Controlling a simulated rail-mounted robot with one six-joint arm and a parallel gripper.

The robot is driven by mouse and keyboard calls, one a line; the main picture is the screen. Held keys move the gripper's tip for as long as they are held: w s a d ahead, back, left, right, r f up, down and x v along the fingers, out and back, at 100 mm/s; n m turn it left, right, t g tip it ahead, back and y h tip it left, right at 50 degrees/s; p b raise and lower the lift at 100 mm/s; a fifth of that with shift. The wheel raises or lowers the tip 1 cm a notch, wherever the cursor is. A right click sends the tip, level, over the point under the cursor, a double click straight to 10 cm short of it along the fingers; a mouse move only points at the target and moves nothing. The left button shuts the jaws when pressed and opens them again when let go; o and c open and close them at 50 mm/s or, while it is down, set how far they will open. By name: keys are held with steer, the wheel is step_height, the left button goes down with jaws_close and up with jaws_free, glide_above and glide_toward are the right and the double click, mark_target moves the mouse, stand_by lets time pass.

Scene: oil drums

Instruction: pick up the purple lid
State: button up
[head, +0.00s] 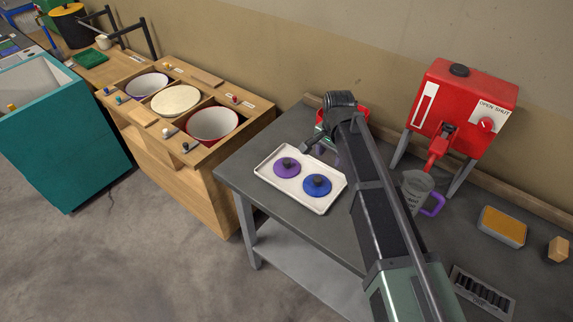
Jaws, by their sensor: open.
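The purple lid (286,168) is a flat disc with a dark knob. It lies on the left part of a white tray (316,206) on the grey table. A blue lid (316,186) with a dark knob lies beside it on the right. My gripper (306,150) is open, just above and behind the purple lid, apart from its knob. My arm hides part of the table behind the tray.
A red dispenser (461,105) stands at the back right, with a grey jug (415,192) with a purple handle below it. A tin with orange content (501,226) sits at right. A wooden bench (190,165) with several round tubs stands left. A red container (361,112) is partly behind my arm.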

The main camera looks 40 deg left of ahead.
mark_target(287, 161)
steer(key=s+a+m, duration=0.3)
steer(key=a, duration=1.1)
steer(key=f+b, duration=1)
steer(key=shift+w+d+f+b, duration=0.15)
steer(key=shift+w+f+b, duration=0.1)
steer(key=shift+b, duration=0.1)
steer(key=shift+r, duration=0.3)
steer(key=c, duration=1)
steer(key=shift+r+p, duration=0.1)
steer(key=shift+p, duration=0.25)
